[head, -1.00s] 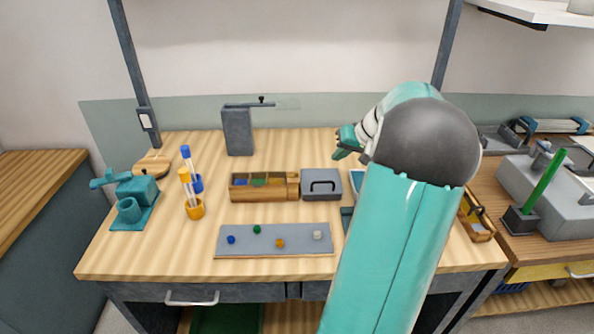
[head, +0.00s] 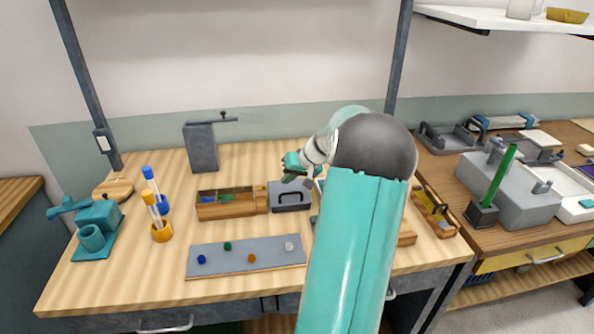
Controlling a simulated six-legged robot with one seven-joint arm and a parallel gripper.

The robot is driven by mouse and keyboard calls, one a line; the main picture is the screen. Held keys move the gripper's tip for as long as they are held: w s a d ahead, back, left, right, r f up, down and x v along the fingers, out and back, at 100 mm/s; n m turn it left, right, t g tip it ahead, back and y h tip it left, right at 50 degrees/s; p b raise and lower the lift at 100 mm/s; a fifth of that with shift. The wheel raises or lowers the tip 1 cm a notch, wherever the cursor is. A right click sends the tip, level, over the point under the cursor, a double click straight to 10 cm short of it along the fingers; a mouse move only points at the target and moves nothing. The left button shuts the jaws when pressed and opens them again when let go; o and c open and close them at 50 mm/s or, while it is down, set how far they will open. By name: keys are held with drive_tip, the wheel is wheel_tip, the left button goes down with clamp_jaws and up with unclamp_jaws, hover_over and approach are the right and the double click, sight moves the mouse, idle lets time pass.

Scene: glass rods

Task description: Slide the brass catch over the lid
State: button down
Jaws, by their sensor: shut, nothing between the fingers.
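A wooden box (head: 232,209) stands mid-table, with blue and green things in its compartments. A grey flat piece with a dark handle (head: 290,197), perhaps the lid, lies just right of it, off the box. I cannot make out a brass catch for sure; the box's right end (head: 262,199) is too small to read. My gripper (head: 289,168) is shut and empty. It shows just behind and above the grey piece, apparently without touching it. My arm hides the table to the right.
A grey board (head: 218,262) with several coloured knobs lies in front. A grey stand (head: 202,150) is behind.

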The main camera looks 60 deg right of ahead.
sight(260, 187)
drive_tip(key=w, duration=0.1)
drive_tip(key=w+a, duration=0.1)
drive_tip(key=w+a+f, duration=0.1)
drive_tip(key=shift+w+a+f, duration=0.1)
drive_tip(key=shift+w+a, duration=0.15)
drive_tip(key=shift+w, duration=0.1)
drive_tip(key=shift+a, duration=0.1)
